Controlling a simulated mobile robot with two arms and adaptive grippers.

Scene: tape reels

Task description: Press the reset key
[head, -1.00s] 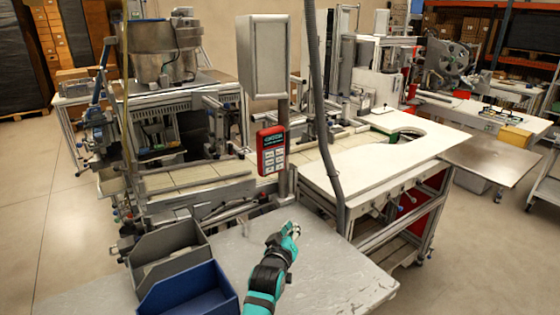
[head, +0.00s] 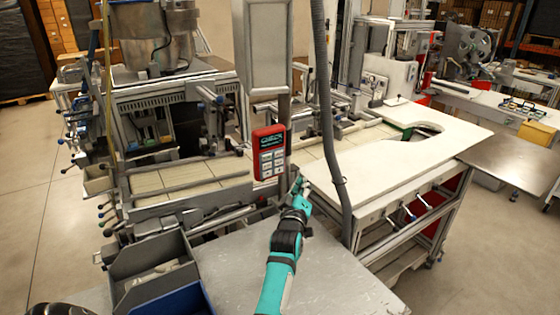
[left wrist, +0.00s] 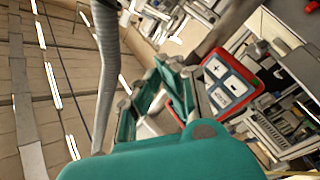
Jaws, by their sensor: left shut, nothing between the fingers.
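The red control box (head: 269,153) hangs on the grey post under the metal cabinet. It has a dark display on top and several pale keys below; the reset label is too small to read. In the left wrist view the box (left wrist: 252,72) is tilted, with a plus and a minus key visible; the gripper hides other keys. My left gripper (head: 299,184) is shut and empty, just right of and below the box in the head view. In the left wrist view its fingers (left wrist: 172,88) overlap the box's near edge; I cannot tell whether they touch it. My right gripper is not in view.
A grey hose (head: 329,110) hangs close to the right of my left gripper. Grey and blue bins (head: 150,262) stand at the left of the metal table (head: 335,275). The white-topped bench (head: 400,165) lies behind to the right.

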